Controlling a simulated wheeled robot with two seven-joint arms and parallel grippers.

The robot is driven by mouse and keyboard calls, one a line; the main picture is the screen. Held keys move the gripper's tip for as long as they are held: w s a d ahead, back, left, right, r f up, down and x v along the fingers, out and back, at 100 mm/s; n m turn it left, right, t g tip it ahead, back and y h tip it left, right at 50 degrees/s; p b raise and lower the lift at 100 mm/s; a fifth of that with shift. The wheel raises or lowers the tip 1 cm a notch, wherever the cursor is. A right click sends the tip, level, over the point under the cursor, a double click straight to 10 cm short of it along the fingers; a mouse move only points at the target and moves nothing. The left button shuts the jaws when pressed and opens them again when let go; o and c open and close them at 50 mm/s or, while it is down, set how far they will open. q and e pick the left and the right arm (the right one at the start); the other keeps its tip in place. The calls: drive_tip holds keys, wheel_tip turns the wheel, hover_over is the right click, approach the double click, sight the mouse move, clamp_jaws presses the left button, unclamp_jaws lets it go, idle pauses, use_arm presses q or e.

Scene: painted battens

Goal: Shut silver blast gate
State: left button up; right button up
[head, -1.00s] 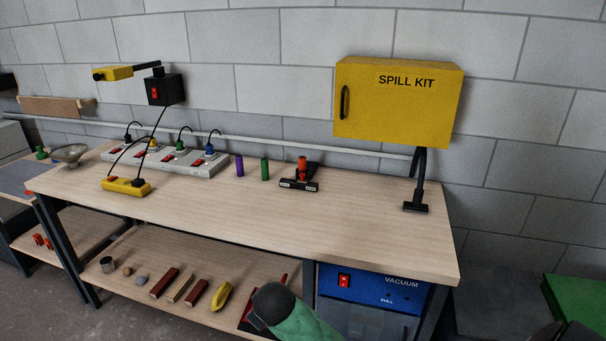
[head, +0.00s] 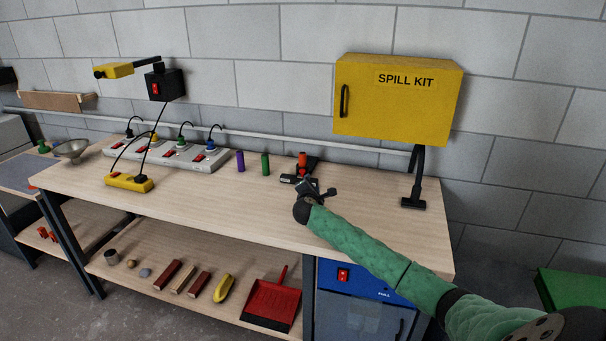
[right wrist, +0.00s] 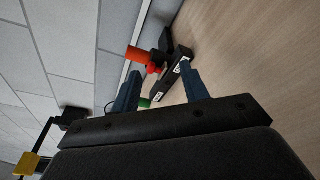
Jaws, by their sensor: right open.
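A small dark fitting (head: 287,179) with white labels and an orange-red upright part (head: 302,160) stands toward the back of the bench. No plainly silver gate shows, and I cannot tell whether this fitting is the blast gate or how its slide stands. My right gripper (head: 320,188) is just in front of it and partly hides it. In the right wrist view the dark labelled bar (right wrist: 172,80) and the orange cylinder (right wrist: 137,55) lie beyond the fingertips of my open, empty right gripper (right wrist: 160,84). My left gripper is not in view.
Purple (head: 240,161) and green (head: 265,164) cylinders stand left of the fitting. A power strip (head: 160,160) with plugs is farther left. A yellow spill kit cabinet (head: 395,115) hangs above right, with a black nozzle (head: 413,203) below it. The bench front is mostly clear.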

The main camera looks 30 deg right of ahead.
sight(303, 172)
drive_tip(key=n, duration=0.1)
drive_tip(key=w+f+n, duration=0.1)
drive_tip(key=n, duration=0.1)
drive_tip(key=d+n+t, duration=0.1)
drive_tip(key=n, duration=0.1)
drive_tip(key=shift+w+d+f, duration=0.1)
drive_tip(key=shift+w+f, duration=0.2)
drive_tip(key=shift+w+n+t+y, duration=0.3)
drive_tip(key=shift+n+t+y, duration=0.1)
drive_tip(key=shift+n, duration=0.8)
drive_tip(key=n, duration=0.1)
drive_tip(key=a+n, duration=0.1)
drive_tip(key=n+t, duration=0.1)
drive_tip(key=shift+w+a+r+y, duration=0.25)
drive_tip(key=shift+w+r+y, duration=0.05)
drive_tip(key=shift+r+y, duration=0.1)
drive_tip(key=n, duration=0.2)
drive_tip(key=shift+w+a+n+y, duration=0.15)
drive_tip(key=shift+a+n+y, duration=0.1)
drive_tip(key=shift+n+y, duration=0.05)
drive_tip(key=shift+w+d, duration=0.15)
drive_tip(key=shift+w, duration=0.15)
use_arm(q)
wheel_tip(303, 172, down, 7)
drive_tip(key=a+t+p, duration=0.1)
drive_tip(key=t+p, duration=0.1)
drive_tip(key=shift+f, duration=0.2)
use_arm(e)
drive_tip(key=shift+x, duration=3.55)
